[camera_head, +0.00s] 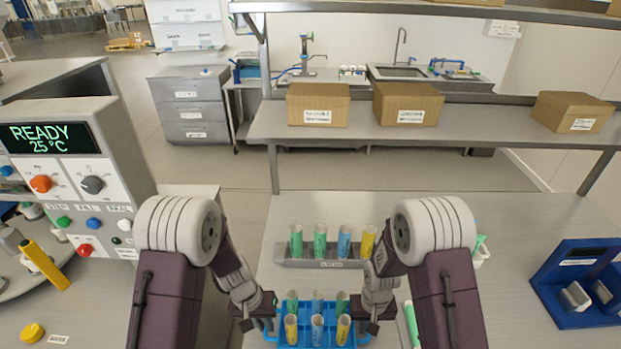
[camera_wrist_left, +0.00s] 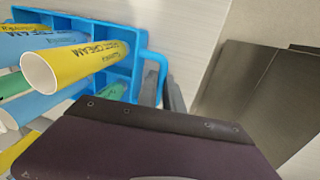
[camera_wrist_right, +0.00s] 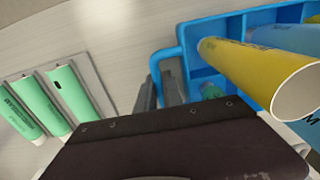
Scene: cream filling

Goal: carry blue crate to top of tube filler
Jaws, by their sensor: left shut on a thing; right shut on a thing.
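The blue crate (camera_head: 303,338) is at the bottom middle of the head view and holds several upright yellow, blue and green tubes. My left gripper (camera_head: 269,324) is shut on its left handle; the left wrist view shows the crate's handle (camera_wrist_left: 158,72) at the fingers. My right gripper (camera_head: 367,325) is shut on the opposite handle, seen in the right wrist view (camera_wrist_right: 160,55). Whether the crate touches the table cannot be told.
A grey rack (camera_head: 320,263) with several tubes stands behind the crate. Green tubes (camera_wrist_right: 45,105) lie to the right of it. A blue device (camera_head: 580,290) sits at the far right. A yellow lever (camera_head: 45,264) and a yellow knob (camera_head: 32,333) are at the left. Boxes (camera_head: 318,104) line the back shelf.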

